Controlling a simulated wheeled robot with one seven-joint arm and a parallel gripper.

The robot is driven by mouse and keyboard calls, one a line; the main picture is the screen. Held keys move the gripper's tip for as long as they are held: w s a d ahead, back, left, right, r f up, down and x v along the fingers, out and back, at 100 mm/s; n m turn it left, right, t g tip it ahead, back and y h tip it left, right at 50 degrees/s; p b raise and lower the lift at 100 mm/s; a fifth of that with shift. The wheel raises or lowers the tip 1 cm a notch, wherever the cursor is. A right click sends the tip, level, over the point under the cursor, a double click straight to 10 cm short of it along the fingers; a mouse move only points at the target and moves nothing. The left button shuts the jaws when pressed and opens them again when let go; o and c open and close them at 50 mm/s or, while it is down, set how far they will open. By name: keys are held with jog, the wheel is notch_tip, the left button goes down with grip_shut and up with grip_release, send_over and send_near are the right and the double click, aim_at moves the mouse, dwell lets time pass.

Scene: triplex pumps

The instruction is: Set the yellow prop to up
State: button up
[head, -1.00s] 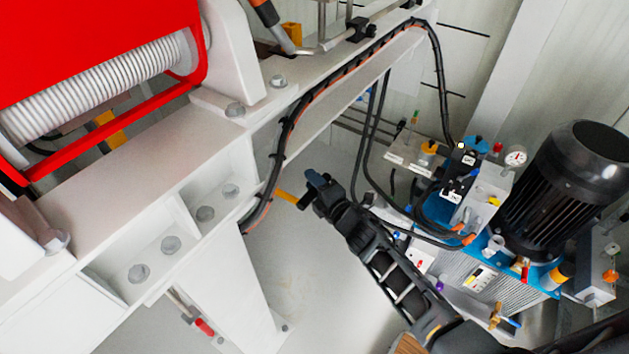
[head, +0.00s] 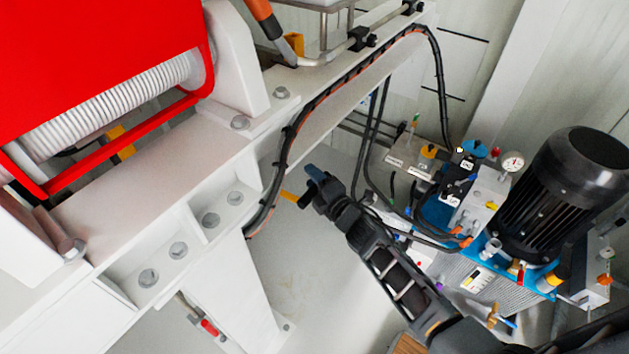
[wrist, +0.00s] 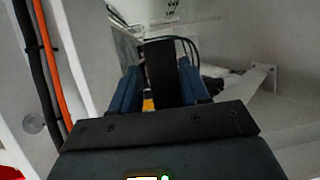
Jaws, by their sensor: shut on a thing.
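A short yellow bar (head: 289,196), which I take to be the yellow prop, sticks out to the left of my gripper (head: 317,178) in the head view. It lies beside the cables under the white beam, and its far end cannot be made out. In the wrist view my gripper (wrist: 158,75) has its blue fingers on either side of a dark upright piece, shut on it. A small patch of yellow (wrist: 148,105) shows low between the fingers. The fingers hide most of the held part.
The white beam (head: 155,175) with black and orange cables (head: 290,140) runs beside my gripper. A red guard (head: 100,60) and white spool stand at upper left. A pump unit with a black motor (head: 570,195) and hoses is at right. Pale floor below is clear.

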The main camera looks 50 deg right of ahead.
jog(key=shift+o, duration=1.3)
jog(key=shift+w+r, duration=0.1)
jog(key=shift+r, duration=0.1)
jog(key=shift+f, duration=0.1)
jog(key=shift+f, duration=0.1)
jog(key=shift+s+a, duration=0.1)
jog(key=shift+s, duration=0.25)
jog(key=b+v, duration=0.1)
jog(key=v, duration=0.6)
jog(key=shift+s, duration=0.15)
